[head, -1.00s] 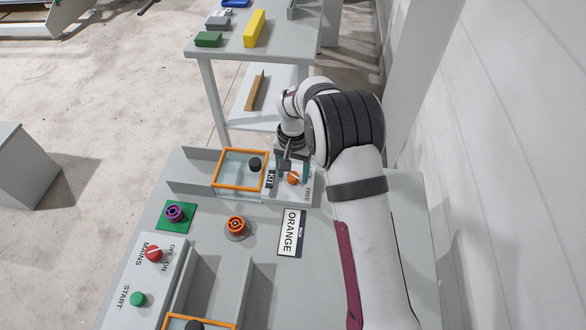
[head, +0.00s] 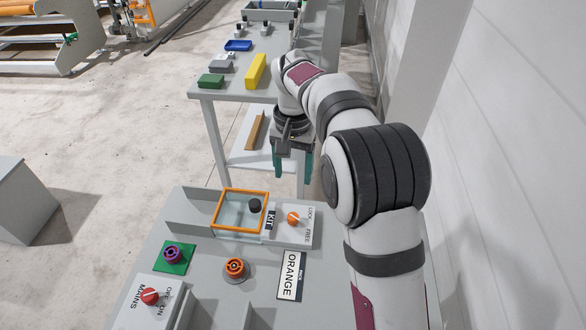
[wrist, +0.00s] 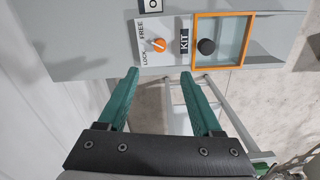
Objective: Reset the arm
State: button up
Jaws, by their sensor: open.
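My gripper (head: 292,163) is open and empty, with its teal fingers pointing down beyond the far edge of the panel table. In the wrist view my gripper (wrist: 160,78) shows both fingers wide apart with nothing between them. The orange lock knob (head: 293,218) sits on its LOCK/FREE plate, close to the KIT label (head: 270,220). In the wrist view the orange knob (wrist: 159,45) lies ahead of the fingertips, apart from them. My arm reaches forward from the lower right, bent at the elbow.
An orange-framed clear box (head: 240,191) with a black knob (head: 255,206) stands beside the KIT label. Purple (head: 172,254) and orange (head: 235,267) round parts, an ORANGE sign (head: 291,276) and a red MAINS knob (head: 149,296) are nearer. A farther table holds a yellow block (head: 256,71).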

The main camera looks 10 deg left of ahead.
jog(key=s+d+r+m, duration=0.2)
jog(key=s+d+r, duration=0.5)
jog(key=s, duration=0.4)
jog(key=s+d+f+m+y, duration=0.1)
jog(key=s+d+f, duration=0.1)
jog(key=s, duration=0.8)
jog(key=s+d+f, duration=0.2)
jog(key=s+d, duration=0.2)
jog(key=s, duration=0.7)
jog(key=shift+s+f+m+y, duration=0.15)
jog(key=shift+f+m+y, duration=0.25)
